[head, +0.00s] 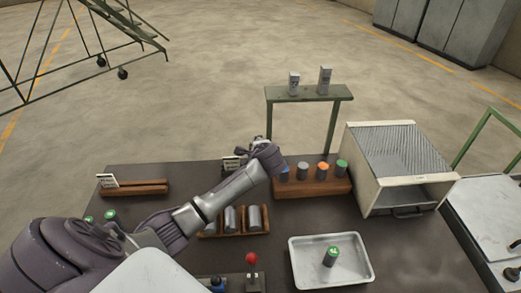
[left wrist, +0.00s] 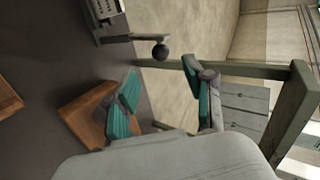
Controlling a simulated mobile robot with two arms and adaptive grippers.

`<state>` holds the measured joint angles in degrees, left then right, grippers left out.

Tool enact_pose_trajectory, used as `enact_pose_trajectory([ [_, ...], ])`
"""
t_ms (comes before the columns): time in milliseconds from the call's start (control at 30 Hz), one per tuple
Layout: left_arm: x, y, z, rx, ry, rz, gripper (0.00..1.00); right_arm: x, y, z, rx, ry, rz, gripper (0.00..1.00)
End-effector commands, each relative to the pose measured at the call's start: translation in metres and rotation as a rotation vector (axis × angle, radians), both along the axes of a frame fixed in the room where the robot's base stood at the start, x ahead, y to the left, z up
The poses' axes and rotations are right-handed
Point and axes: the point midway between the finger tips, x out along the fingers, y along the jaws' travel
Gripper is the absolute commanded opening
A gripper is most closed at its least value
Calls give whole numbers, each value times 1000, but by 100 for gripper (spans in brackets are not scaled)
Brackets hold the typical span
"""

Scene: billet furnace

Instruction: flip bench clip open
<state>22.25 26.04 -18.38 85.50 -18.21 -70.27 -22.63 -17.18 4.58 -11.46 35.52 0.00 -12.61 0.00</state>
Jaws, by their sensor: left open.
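My left arm reaches across the dark bench from the lower left in the head view. Its gripper (head: 262,150) is over the bench's far edge, left of the green stand. In the left wrist view the left gripper (left wrist: 164,98) is open and empty, its teal-padded fingers apart. A lever with a black ball end (left wrist: 160,52) sticks out from a grey fitting (left wrist: 106,12) beyond the fingers, touching neither. I cannot tell whether this is the bench clip. In the head view my arm hides that part of the bench. My right gripper is not in view.
A wooden rack (head: 312,187) with several capped cylinders stands right of the gripper. The green stand (head: 310,93) is behind it. A vented box (head: 395,165) is further right. A red-knobbed lever (head: 252,260) and a tray (head: 300,270) are nearer. Open floor lies beyond the bench.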

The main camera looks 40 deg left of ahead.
Motion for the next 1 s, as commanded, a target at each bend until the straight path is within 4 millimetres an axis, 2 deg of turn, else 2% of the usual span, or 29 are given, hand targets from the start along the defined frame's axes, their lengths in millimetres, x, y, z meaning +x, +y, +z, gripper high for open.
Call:
enact_pose_trajectory([
  [133,-12,-12,11,0,-1,-1,53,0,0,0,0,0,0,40],
  [300,-18,-17,16,1,1,0,53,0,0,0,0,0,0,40],
  [1000,-18,-18,17,1,1,-1,53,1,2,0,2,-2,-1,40],
])
